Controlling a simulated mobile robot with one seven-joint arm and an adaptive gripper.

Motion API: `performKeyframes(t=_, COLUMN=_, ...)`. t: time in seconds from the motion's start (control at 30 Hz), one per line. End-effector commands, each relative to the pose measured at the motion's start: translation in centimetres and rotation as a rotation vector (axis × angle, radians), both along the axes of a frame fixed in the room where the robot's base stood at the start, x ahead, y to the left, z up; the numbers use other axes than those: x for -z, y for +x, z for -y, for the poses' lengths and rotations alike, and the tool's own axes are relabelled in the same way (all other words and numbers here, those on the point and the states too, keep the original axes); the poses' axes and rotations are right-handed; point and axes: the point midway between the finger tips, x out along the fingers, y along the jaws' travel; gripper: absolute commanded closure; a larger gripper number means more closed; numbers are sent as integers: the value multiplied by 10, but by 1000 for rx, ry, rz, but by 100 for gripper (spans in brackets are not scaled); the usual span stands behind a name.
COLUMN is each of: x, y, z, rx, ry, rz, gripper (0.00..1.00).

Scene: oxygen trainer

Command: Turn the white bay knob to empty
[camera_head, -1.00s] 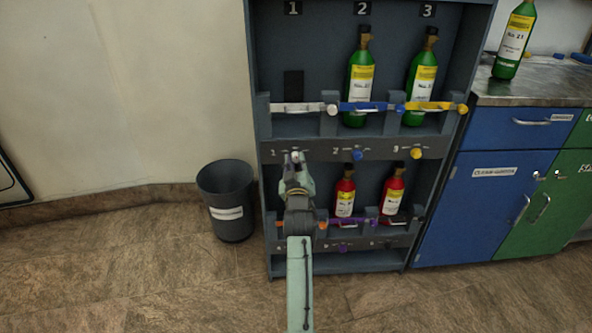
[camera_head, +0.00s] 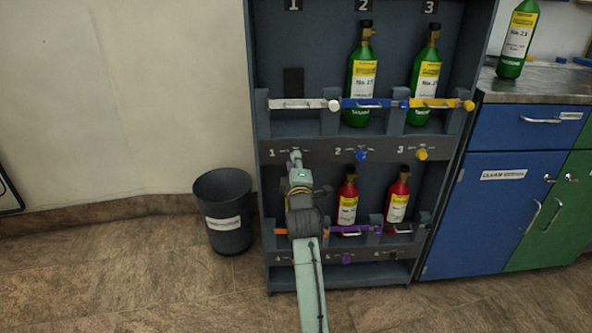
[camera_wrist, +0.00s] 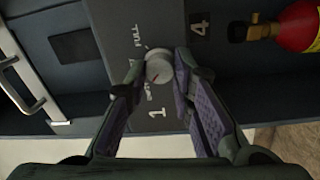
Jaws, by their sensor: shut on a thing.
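The white bay knob (camera_wrist: 158,68) sits on the grey panel of bay 1, between the printed words FULL and EMPTY. It has a small red mark on its face. My gripper (camera_wrist: 160,72) is shut on the knob, with one fingertip on each side of it. In the head view my gripper (camera_head: 295,160) reaches the panel strip below bay 1 and hides most of the knob. Bay 1 above it, with a white latch bar (camera_head: 300,104), holds no bottle.
Green bottles (camera_head: 362,82) stand in bays 2 and 3, above a blue knob (camera_head: 361,155) and a yellow knob (camera_head: 421,154). Red bottles (camera_head: 348,205) stand on the lower shelf. A dark bin (camera_head: 226,222) stands left of the rack.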

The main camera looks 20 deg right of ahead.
Motion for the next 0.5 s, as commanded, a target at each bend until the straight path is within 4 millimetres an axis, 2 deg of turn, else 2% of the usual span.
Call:
performKeyframes(t=0.23, x=2, y=0, z=0, rx=0, ry=-140, rz=-40, gripper=100)
performKeyframes(t=0.5, x=2, y=0, z=1, rx=0, ry=-210, rz=-62, gripper=100)
